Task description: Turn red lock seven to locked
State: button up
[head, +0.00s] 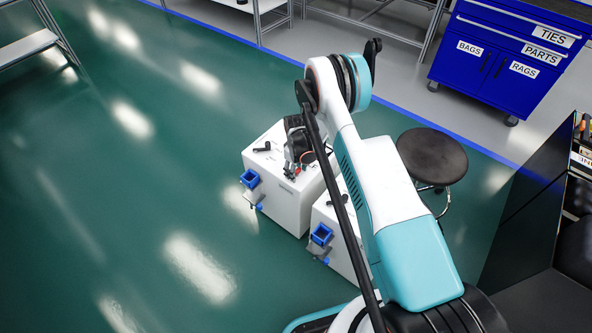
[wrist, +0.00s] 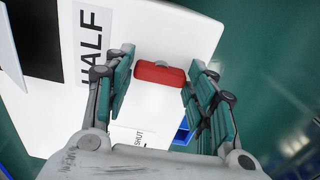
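A red lock handle (wrist: 160,76) sits on the white top of a cabinet (wrist: 190,30), with a small grey round part behind it. Its bar lies nearly crosswise in the wrist view. My gripper (wrist: 163,58) is open, with one finger to the left of the handle and one to the right, and small gaps show at both ends. A label reading HALF (wrist: 90,45) is at left, and one reading SHUT (wrist: 137,138) is below the handle, partly covered by my gripper. No lock number is readable. In the head view my gripper (head: 295,160) is over the farther white cabinet (head: 283,200).
A black handle (head: 262,147) stands on the farther cabinet's top. A nearer white cabinet (head: 325,222) is partly behind my arm. Blue brackets (head: 250,179) stick out at the cabinets' left sides. A round stool (head: 432,156) stands at right.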

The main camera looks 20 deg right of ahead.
jog(key=shift+o, duration=0.6)
notch_tip(320, 180, up, 12)
dwell(0.7)
